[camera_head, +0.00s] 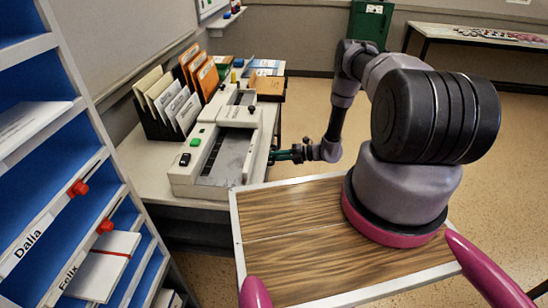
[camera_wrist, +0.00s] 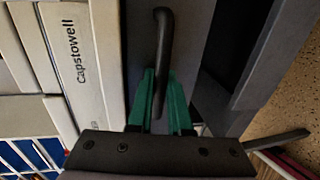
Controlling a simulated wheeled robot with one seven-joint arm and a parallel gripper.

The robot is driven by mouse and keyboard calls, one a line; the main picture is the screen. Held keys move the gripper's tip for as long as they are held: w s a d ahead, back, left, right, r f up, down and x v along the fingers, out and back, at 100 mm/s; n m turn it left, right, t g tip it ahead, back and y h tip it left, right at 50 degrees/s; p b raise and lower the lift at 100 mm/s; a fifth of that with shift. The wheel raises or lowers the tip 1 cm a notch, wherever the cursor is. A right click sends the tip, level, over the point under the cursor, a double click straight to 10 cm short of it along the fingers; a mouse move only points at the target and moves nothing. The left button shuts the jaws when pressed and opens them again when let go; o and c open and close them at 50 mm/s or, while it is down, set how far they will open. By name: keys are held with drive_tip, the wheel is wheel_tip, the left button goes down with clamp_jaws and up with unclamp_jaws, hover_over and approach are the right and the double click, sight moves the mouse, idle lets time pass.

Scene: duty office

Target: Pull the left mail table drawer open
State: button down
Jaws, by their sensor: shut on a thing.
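The mail table (camera_head: 148,172) stands left of centre in the head view. My gripper (camera_head: 283,155), with green fingers, is at its right-hand side. In the wrist view the gripper (camera_wrist: 163,98) is shut on the lower part of a black curved drawer handle (camera_wrist: 163,42), one finger on each side. The handle is on a dark grey drawer front (camera_wrist: 195,35). The head view hides the drawer front, and I cannot tell how far the drawer is out.
A pale mailing machine (camera_head: 222,155), folders in a rack (camera_head: 180,95) and a brown box (camera_head: 270,85) stand on the table. A blue pigeonhole shelf (camera_head: 75,150) is close on the left. The floor (camera_head: 300,110) beyond my arm is clear.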

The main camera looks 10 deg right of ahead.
idle(0.3)
drive_tip(key=f+v, duration=0.3)
drive_tip(key=v, duration=1.4)
drive_tip(key=d+f+v, duration=0.1)
drive_tip(key=f+v, duration=0.3)
drive_tip(key=v, duration=1.3)
drive_tip(key=shift+s+d, duration=0.25)
drive_tip(key=shift+d, duration=0.05)
drive_tip(key=shift+f, duration=0.1)
drive_tip(key=c, duration=1.1)
unclamp_jaws()
drive_tip(key=shift+c, duration=0.2)
drive_tip(key=shift+d, duration=0.1)
drive_tip(key=v, duration=1)
drive_tip(key=shift+s+d, duration=0.15)
drive_tip(key=shift+d, duration=0.15)
